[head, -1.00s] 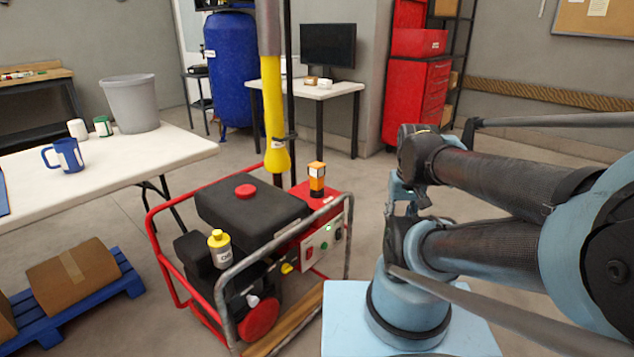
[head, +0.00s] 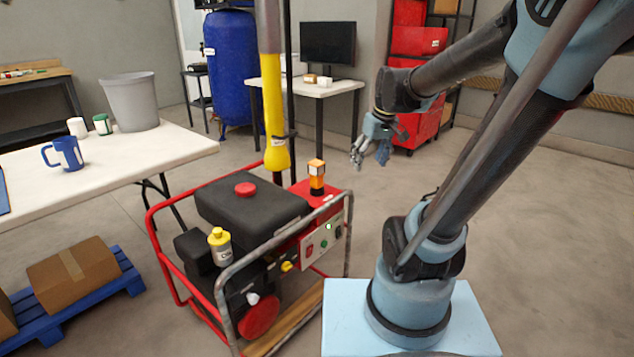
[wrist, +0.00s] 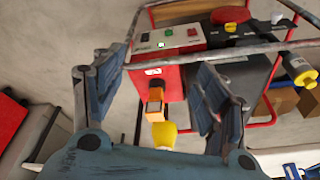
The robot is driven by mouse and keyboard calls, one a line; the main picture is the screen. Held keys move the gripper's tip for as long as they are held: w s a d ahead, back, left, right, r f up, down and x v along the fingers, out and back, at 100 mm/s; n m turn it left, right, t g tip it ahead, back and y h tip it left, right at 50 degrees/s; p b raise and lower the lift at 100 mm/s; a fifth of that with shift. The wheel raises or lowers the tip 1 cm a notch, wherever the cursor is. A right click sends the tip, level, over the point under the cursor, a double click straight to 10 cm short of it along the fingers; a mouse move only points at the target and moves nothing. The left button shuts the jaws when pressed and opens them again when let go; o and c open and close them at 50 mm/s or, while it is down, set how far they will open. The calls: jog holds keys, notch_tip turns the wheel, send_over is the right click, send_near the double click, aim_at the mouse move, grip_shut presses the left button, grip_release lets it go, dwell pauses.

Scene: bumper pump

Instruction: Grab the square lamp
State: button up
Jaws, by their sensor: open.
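The square lamp (head: 316,177) is a small orange block on a dark base. It stands upright on the red panel end of the generator (head: 252,222), beside the black tank. In the wrist view the lamp (wrist: 155,103) shows between my fingers, beyond their tips, against the red box. My gripper (head: 370,155) is open and empty, in the air to the right of the lamp and a little higher. In the wrist view its two fingers (wrist: 158,92) are spread wide apart. Nothing covers the lamp in the head view.
A yellow-sleeved post (head: 274,110) rises behind the generator. A white table (head: 150,157) stands at left. The floor at right is clear.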

jog(key=w+a+r+n, duration=0.1)
jog(key=w+a+n, duration=0.3)
jog(key=w, duration=0.6)
jog(key=n+y, duration=0.1)
jog(key=y, duration=0.1)
send_near(317, 169)
notch_tip(317, 169, up, 4)
jog(key=w+d, duration=0.2)
jog(key=x, duration=1.6)
jog(key=shift+w+a+f, duration=0.15)
jog(key=shift+a+f, duration=0.05)
jog(key=shift+f, duration=0.05)
jog(key=c, duration=1.5)
jog(key=shift+r, duration=0.1)
